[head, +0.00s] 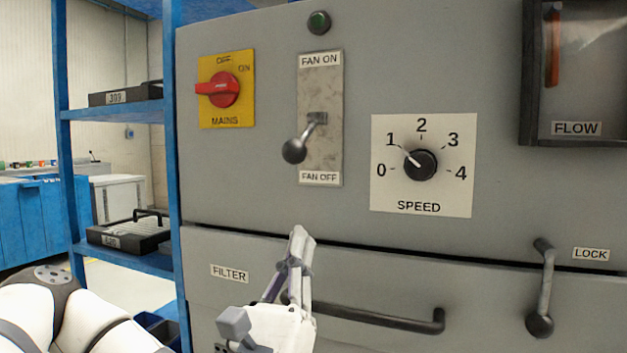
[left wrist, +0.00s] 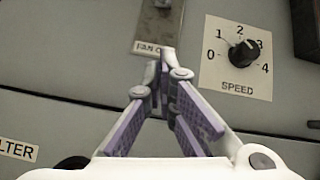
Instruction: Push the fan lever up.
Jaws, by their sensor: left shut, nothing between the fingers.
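The fan lever (head: 296,149) has a dark ball knob on a short metal arm. It angles down and to the left from a slot in a worn metal plate (head: 320,90) labelled FAN ON at the top and FAN OFF at the bottom. My left gripper (head: 298,235) is below the plate, in front of the filter drawer, apart from the lever. It is shut and empty, its fingertips together in the left wrist view (left wrist: 166,55). That view shows the plate's lower end (left wrist: 158,25) beyond the fingertips; the lever's knob is not seen there. My right gripper is not in view.
A red mains switch (head: 224,89) is left of the plate and a speed dial (head: 420,165) is right. A drawer handle (head: 380,318) sticks out beside my left gripper. A lock lever (head: 543,290) hangs at the right. A green lamp (head: 319,22) is above the plate.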

